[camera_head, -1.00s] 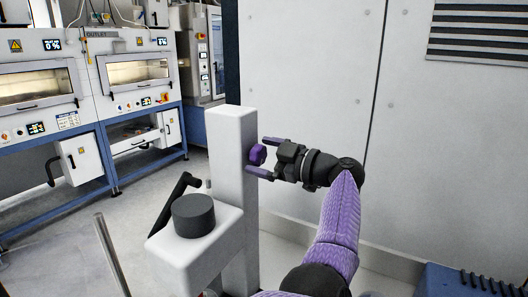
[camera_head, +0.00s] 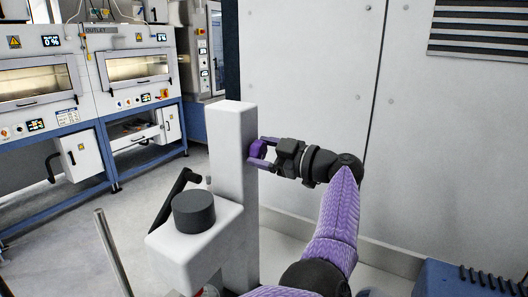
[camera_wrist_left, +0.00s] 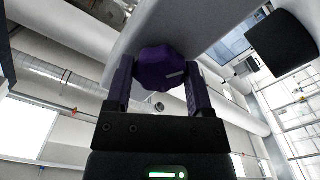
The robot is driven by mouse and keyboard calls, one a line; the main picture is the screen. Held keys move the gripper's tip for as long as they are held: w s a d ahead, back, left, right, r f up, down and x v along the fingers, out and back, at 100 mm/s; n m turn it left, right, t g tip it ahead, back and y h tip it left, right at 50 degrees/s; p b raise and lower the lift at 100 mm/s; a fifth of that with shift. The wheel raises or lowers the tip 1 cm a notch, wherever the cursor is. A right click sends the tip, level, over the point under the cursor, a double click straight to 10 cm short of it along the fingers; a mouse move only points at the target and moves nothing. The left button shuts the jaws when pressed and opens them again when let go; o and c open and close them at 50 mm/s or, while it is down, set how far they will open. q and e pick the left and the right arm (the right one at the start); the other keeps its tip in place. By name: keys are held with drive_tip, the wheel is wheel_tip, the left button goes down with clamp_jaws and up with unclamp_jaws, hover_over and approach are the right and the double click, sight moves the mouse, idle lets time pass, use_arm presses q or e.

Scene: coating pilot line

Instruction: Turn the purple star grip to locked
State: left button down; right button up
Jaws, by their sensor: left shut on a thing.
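The purple star grip (camera_head: 257,149) sits on the right side face of a white upright post (camera_head: 232,160). My left gripper (camera_head: 262,152) reaches it from the right, with its two purple fingers shut on the grip. In the left wrist view the dark purple, lobed grip (camera_wrist_left: 161,68) lies between the two fingers (camera_wrist_left: 160,88), with a short pale mark on its face. The grip still touches the post. My right gripper is not in view.
The post rises from a white base carrying a dark grey cylinder (camera_head: 194,210) and a black lever (camera_head: 177,197). A metal rod (camera_head: 112,252) stands at front left. A pale wall panel (camera_head: 310,80) is behind. Oven cabinets (camera_head: 45,80) stand at far left. A blue box (camera_head: 470,282) is at lower right.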

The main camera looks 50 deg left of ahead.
use_arm(q)
drive_tip(key=shift+r+p, duration=0.15)
drive_tip(key=shift+p, duration=0.35)
drive_tip(key=shift+m+p, duration=0.8)
drive_tip(key=shift+p, duration=0.25)
drive_tip(key=m+p, duration=0.1)
drive_tip(key=p, duration=0.1)
drive_tip(key=shift+m+p, duration=0.3)
drive_tip(key=shift+p, duration=0.05)
drive_tip(key=m+p, duration=0.2)
drive_tip(key=shift+p, duration=0.3)
drive_tip(key=m+p, duration=0.2)
drive_tip(key=m, duration=0.1)
drive_tip(key=shift+p, duration=0.3)
drive_tip(key=shift+m, duration=1)
